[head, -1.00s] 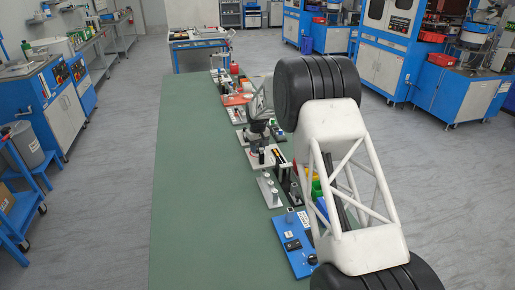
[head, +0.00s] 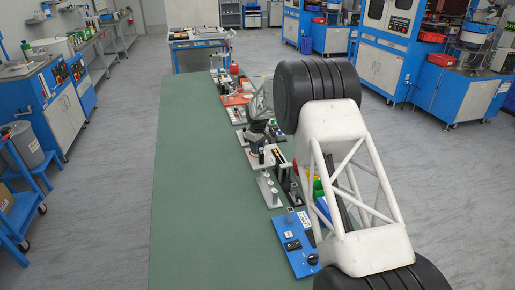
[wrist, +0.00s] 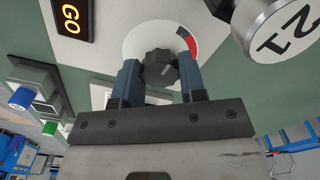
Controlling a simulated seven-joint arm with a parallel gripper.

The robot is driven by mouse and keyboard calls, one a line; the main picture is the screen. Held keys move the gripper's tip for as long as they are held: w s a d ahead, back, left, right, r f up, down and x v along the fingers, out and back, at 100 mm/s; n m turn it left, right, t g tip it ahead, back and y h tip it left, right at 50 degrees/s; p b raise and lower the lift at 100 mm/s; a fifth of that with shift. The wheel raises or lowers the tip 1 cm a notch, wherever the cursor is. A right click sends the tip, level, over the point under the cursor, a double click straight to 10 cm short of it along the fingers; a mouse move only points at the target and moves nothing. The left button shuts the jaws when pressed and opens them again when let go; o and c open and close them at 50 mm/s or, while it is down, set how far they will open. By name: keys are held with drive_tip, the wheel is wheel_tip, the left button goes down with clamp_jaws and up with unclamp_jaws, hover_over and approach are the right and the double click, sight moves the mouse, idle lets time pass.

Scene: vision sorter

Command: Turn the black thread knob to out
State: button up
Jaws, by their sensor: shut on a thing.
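In the wrist view, a black lobed knob (wrist: 160,68) sits on a white round dial plate (wrist: 135,40) with a red and grey arc at its right. My gripper (wrist: 160,82) is shut on the knob, with one blue-grey finger on each side of it. Any "out" marking is too small or hidden to read. In the head view, my gripper (head: 257,136) is low over a light panel on the green table, and the knob is hidden there.
A lit GO display (wrist: 72,17) lies left of the dial, and a silver cylinder marked 12 (wrist: 283,30) stands close on the right. A blue panel (head: 295,243) with its own black knob is nearer on the table (head: 205,200). The table's left side is clear.

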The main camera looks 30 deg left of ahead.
drive_tip(key=o, duration=0.9)
drive_tip(key=shift+o, duration=0.2)
drive_tip(key=shift+r, duration=0.1)
drive_tip(key=shift+r, duration=3.85)
